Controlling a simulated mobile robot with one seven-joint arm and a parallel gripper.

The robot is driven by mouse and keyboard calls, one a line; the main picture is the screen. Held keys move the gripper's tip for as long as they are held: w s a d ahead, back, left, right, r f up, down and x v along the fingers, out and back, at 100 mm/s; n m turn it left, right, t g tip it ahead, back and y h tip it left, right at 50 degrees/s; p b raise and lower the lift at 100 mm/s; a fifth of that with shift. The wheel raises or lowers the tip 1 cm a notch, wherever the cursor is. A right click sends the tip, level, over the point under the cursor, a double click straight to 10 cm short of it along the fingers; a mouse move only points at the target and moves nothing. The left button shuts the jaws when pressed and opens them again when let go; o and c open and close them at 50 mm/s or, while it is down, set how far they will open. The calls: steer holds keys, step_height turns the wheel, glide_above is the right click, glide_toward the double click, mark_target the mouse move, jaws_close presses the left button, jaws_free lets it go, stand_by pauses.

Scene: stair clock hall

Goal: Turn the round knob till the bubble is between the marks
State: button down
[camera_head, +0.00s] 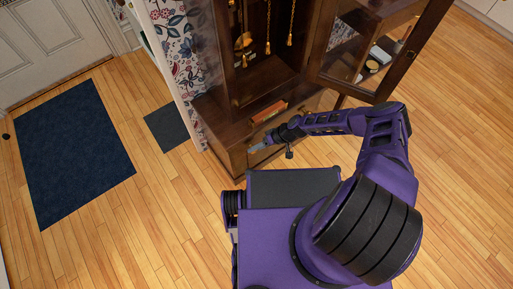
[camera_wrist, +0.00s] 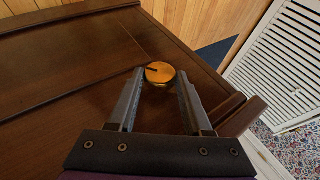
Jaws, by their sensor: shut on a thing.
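The round brass-coloured knob (camera_wrist: 160,73) sits on the dark wooden case panel in the wrist view. It has a short dark line on its face, toward its left side. My gripper (camera_wrist: 161,76) has one finger on each side of the knob and is shut on it. In the head view my gripper (camera_head: 257,147) reaches the lower front of the tall wooden clock case (camera_head: 228,132), and the knob is hidden there. A narrow orange-brown bar (camera_head: 268,112) lies inside the case; it may be the level, but I cannot make out a bubble or marks.
The case's glazed door (camera_head: 397,75) stands open to the right, above my arm. Brass weights on chains (camera_head: 290,38) hang inside. A dark blue rug (camera_head: 72,148) and a small grey mat (camera_head: 166,127) lie left on the wooden floor. A white louvred panel (camera_wrist: 285,65) stands at right.

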steer(key=shift+w+d+f+m+g+y, duration=0.15)
steer(key=shift+m+g+y, duration=0.25)
steer(key=shift+y, duration=0.6)
steer(key=shift+g+y, duration=0.3)
steer(key=shift+c, duration=1.8)
jaws_free()
steer(key=p+v, duration=0.1)
steer(key=v, duration=1.6)
steer(key=shift+d, duration=0.1)
